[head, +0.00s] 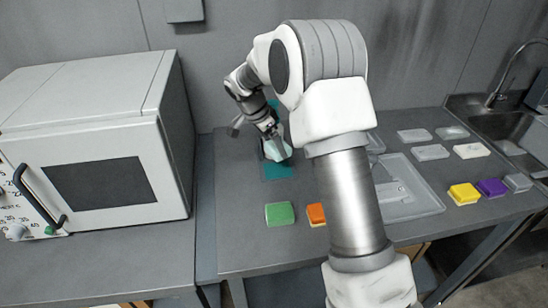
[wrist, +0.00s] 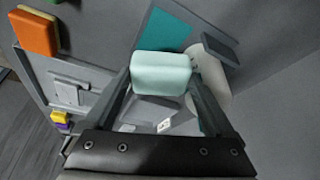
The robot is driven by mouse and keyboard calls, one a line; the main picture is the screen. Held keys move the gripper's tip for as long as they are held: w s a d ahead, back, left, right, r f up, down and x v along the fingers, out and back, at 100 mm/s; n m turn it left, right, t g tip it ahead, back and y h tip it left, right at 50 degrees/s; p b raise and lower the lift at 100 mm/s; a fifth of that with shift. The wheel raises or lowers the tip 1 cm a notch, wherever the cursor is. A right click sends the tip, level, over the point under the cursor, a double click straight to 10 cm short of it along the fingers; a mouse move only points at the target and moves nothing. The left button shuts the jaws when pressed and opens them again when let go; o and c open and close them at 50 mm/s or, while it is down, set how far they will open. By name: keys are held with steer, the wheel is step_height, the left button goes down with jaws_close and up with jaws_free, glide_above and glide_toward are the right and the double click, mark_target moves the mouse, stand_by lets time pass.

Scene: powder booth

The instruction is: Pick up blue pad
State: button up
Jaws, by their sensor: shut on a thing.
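The blue pad (head: 274,149) is a pale blue-green block with rounded edges. In the head view it sits at the far left of the worktop, over a teal patch (head: 277,173). My gripper (head: 281,147) is shut on it. In the wrist view the pad (wrist: 160,74) sits between the two fingertips (wrist: 160,82), one on each side. In the head view it looks tilted, and part of it is hidden by my gripper. I cannot tell whether its underside touches the surface.
A green block (head: 280,213) and an orange block (head: 316,214) lie nearer the front. A clear tray (head: 425,199) lies right, partly behind my arm. Yellow (head: 464,193) and purple (head: 492,187) blocks sit near the sink (head: 520,125). A boxy oven (head: 105,145) stands left; a wall is close behind.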

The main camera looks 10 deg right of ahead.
steer(key=s+b, duration=0.3)
steer(key=s, duration=1.6)
steer(key=shift+s, duration=0.3)
